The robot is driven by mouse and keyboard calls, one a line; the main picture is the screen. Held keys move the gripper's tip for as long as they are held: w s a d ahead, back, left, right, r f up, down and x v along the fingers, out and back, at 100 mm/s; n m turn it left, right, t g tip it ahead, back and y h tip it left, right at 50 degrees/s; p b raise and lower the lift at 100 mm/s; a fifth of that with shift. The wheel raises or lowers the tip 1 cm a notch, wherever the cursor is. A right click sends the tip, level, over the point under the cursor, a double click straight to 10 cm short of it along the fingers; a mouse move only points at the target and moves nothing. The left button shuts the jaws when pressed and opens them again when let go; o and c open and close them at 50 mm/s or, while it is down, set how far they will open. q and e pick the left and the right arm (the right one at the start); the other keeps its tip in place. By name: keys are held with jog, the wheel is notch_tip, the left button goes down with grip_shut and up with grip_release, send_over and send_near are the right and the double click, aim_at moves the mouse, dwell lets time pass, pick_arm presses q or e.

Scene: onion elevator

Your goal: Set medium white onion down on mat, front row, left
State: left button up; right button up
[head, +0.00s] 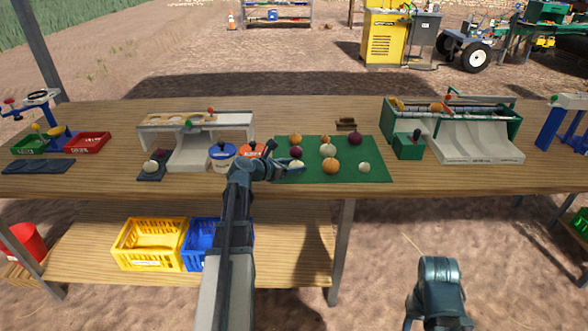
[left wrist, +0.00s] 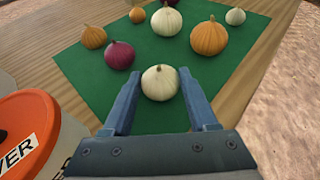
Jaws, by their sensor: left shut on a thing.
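The medium white onion (left wrist: 160,83) sits between the two fingers of my left gripper (left wrist: 161,103), low over or on the green mat (left wrist: 97,87); I cannot tell if it touches the mat. In the head view my left gripper (head: 296,165) is at the front left of the mat (head: 311,177), shut on the white onion (head: 297,162), which is partly hidden. My right gripper does not show clearly; only part of my right arm is in the head view at the bottom right.
Other onions stand on the mat: an orange one (head: 331,166) and a small white one (head: 364,167) in front, a red one (head: 295,152) behind. A blue-lidded tub (head: 222,155) and an orange-lidded tub (head: 250,150) stand left of the mat. A green-framed machine (head: 450,128) is at right.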

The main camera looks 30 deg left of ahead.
pick_arm(q)
jog(key=shift+f, duration=0.1)
jog(key=o, duration=1.4)
jog(key=shift+r, duration=0.25)
jog(key=p+v, duration=0.4)
jog(key=v, duration=0.6)
jog(key=shift+s, duration=0.25)
jog(key=shift+p+v, duration=0.3)
jog(key=shift+v, duration=0.5)
jog(key=shift+f, duration=0.15)
